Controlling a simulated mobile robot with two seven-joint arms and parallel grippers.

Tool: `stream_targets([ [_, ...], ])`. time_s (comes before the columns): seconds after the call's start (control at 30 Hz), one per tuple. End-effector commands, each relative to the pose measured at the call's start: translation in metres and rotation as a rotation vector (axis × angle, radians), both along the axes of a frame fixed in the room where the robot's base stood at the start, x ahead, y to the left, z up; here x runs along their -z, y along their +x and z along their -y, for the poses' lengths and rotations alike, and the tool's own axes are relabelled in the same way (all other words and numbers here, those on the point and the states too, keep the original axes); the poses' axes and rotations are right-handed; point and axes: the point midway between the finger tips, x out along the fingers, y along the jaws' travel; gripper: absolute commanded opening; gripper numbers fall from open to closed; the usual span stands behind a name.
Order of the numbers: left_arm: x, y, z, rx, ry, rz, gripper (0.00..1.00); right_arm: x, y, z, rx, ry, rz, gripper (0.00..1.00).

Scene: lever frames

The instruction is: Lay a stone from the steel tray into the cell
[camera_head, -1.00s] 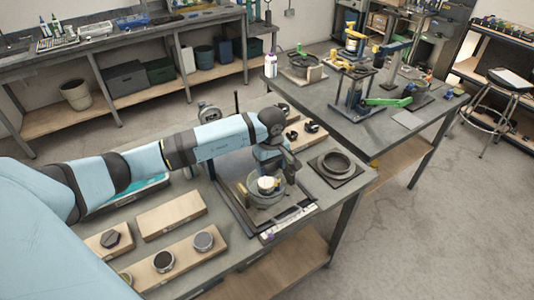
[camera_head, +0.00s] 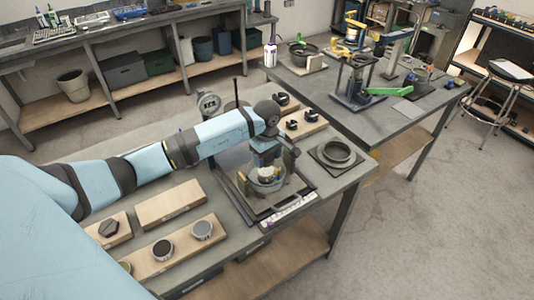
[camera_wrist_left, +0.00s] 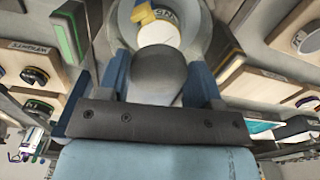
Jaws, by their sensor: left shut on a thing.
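My left gripper (camera_head: 266,163) points down over the clear-walled cell (camera_head: 264,186) on the near bench. In the left wrist view its blue fingers (camera_wrist_left: 160,80) are shut on a dark grey rounded stone (camera_wrist_left: 160,72). Beyond the stone, the wrist view shows a grey ring with a pale disc and a yellow part inside; the stone hides part of it. I cannot tell whether the stone touches the cell. My right gripper is not in view.
Wooden boards with round pieces (camera_head: 164,248) lie left of the cell, beside a bare board (camera_head: 170,204). A round ring on a dark plate (camera_head: 336,153) stands to the right. A board with black parts (camera_head: 298,124) lies behind. A second bench (camera_head: 408,118) holds more apparatus.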

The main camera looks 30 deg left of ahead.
Motion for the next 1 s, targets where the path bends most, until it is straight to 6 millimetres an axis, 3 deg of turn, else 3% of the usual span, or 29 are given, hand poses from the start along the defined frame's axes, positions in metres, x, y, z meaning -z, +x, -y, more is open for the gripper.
stream_targets([
  [0.5, 0.037, 0.001, 0.0, 0.0, 0.001, 0.001, 0.34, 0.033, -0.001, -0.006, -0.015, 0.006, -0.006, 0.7],
  [1.0, 0.041, 0.001, 0.0, 0.0, 0.001, 0.001, 0.34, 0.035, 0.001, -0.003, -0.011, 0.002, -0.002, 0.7],
])
